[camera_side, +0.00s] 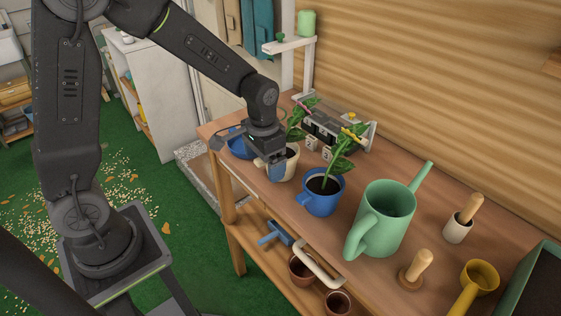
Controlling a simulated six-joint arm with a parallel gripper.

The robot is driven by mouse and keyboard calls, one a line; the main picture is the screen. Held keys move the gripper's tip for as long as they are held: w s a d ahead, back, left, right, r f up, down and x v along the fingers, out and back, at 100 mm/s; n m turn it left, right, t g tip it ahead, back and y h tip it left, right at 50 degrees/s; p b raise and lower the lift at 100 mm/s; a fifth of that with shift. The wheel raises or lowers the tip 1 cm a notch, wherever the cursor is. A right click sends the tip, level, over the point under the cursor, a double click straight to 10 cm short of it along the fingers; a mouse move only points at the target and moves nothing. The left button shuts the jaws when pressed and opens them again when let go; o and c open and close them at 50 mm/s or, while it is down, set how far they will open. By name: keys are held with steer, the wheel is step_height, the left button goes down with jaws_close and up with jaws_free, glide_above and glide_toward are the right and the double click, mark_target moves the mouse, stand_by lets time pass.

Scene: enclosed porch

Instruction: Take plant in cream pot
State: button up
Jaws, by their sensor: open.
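The cream pot (292,164) stands on the wooden bench, with a green-leaved plant (296,127) growing from it. My gripper (274,170) is open and points down at the pot's left side. It overlaps the pot in this view and hides its left part. I cannot tell whether the fingers touch the pot or straddle its wall.
A blue pot with a plant (321,199) stands close, to the right and nearer the camera. A blue bowl (238,147) is just left of my gripper. A grey rack (335,128) stands behind. A large green watering can (382,222) is further right.

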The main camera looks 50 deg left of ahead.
jaws_close()
stand_by(0.8)
